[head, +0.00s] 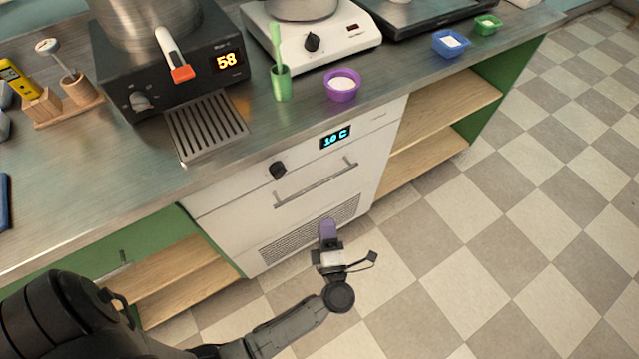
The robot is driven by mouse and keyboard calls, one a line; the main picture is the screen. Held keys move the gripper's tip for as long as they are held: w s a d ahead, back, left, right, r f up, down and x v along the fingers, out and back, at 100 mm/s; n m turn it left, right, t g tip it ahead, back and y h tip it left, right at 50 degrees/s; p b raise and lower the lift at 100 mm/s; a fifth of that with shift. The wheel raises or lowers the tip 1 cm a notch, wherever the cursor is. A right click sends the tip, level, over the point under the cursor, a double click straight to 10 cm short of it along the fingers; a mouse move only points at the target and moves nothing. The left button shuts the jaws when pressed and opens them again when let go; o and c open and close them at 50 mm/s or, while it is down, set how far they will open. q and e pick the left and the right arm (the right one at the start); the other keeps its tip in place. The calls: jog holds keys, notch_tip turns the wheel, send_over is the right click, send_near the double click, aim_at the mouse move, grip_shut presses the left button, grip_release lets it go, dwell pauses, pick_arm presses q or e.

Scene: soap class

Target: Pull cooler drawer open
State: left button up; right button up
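The cooler drawer (325,204) is the white front under the steel counter, with a bar handle (316,185), a black knob and a blue display reading about 10 C. The drawer front looks flush with the cabinet. My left gripper (328,229) is in front of the lower vent grille, below the handle and apart from it in the picture. Its purple finger part points toward the cabinet. I cannot tell whether its fingers are apart. No object shows in it. My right gripper is not in view.
A heater reading 58 (190,75), a white hot plate (310,38), a purple bowl (342,85) and a green cup (280,83) stand on the counter (110,175). Open wooden shelves (440,110) flank the cooler. The checkered floor (500,230) in front is clear.

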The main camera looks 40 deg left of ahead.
aim_at(319, 183)
pick_arm(q)
jog(key=shift+b+x, duration=1.65)
jog(key=shift+x, duration=4.55)
jog(key=shift+c, duration=0.4)
grip_shut()
